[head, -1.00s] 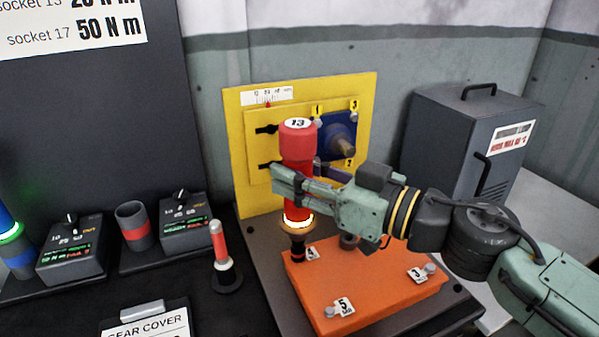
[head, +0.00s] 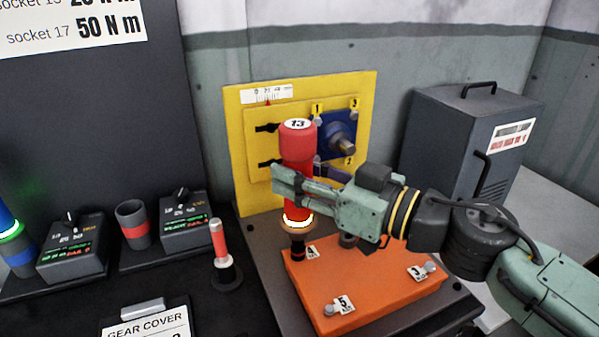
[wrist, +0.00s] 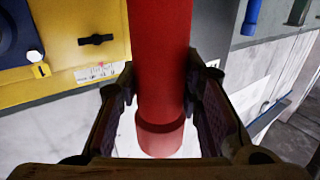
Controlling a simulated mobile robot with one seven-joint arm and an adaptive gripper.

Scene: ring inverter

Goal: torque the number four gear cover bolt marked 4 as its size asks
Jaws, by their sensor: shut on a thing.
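My gripper (head: 290,183) is shut on the red torque tool (head: 297,157), whose top is marked 13. The tool stands upright with a lit yellow-white ring near its lower end. Its dark tip is down at the orange gear cover (head: 345,295), beside the label 4 (head: 311,252). The bolt marked 4 is hidden under the tip, so I cannot tell how it is seated. In the wrist view the red tool (wrist: 160,70) stands between both fingers. Bolts also sit by label 5 (head: 344,305) and label 3 (head: 417,273) on the cover.
A yellow panel (head: 240,150) with numbered bolts stands behind. Two dark control boxes (head: 72,250) and (head: 186,225), an empty holder (head: 132,222) and a small red-handled tool (head: 218,240) are at left. A grey cabinet (head: 450,130) stands at right. A sign gives socket 17 as 50 N m.

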